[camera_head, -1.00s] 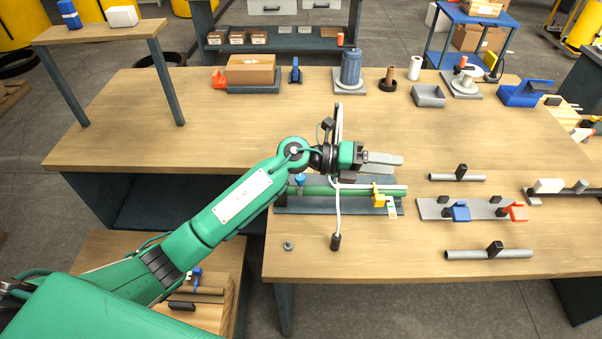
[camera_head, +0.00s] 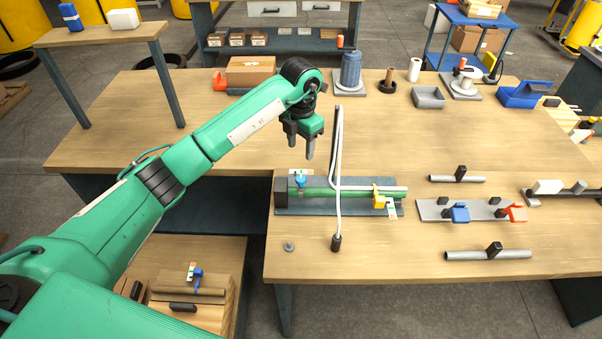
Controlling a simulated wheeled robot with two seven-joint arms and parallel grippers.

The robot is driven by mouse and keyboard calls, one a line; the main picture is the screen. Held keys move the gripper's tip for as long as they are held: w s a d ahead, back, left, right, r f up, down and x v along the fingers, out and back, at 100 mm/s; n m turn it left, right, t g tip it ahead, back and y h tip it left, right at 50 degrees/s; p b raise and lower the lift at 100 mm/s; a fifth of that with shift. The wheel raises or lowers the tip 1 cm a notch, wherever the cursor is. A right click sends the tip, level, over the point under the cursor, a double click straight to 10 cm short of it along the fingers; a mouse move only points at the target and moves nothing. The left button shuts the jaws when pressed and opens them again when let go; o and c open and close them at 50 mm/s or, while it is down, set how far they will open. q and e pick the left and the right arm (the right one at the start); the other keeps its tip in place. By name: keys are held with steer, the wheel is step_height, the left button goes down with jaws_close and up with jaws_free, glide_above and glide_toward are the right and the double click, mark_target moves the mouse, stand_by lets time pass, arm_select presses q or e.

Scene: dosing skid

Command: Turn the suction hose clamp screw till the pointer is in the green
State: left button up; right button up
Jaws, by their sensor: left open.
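A dark base plate (camera_head: 335,210) on the table carries a horizontal green hose (camera_head: 345,192) with a pale rod along it. A blue clamp screw (camera_head: 300,180) with a small coloured scale card (camera_head: 297,172) sits at its left end. A yellow clamp (camera_head: 379,198) with another card (camera_head: 392,208) sits at its right end. I cannot tell which one is the suction clamp, and both pointers are too small to read. My left gripper (camera_head: 300,150) is open and empty, fingers down, above and behind the blue screw, apart from it. My right gripper is out of view.
A thin pale bent stand (camera_head: 338,170) rises in front of the hose between the clamps. A low wooden shelf (camera_head: 220,315) at lower left holds another blue clamp (camera_head: 198,273). Pipes and a plate with blue and red valves (camera_head: 460,212) lie right.

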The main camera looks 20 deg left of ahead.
mark_target(301, 178)
arm_select(q)
step_height(301, 178, down, 11)
steer(key=p, duration=0.3)
steer(key=shift+r, duration=0.1)
steer(key=shift+f, duration=0.45)
steer(key=shift+c, duration=0.2)
steer(key=c, duration=0.9)
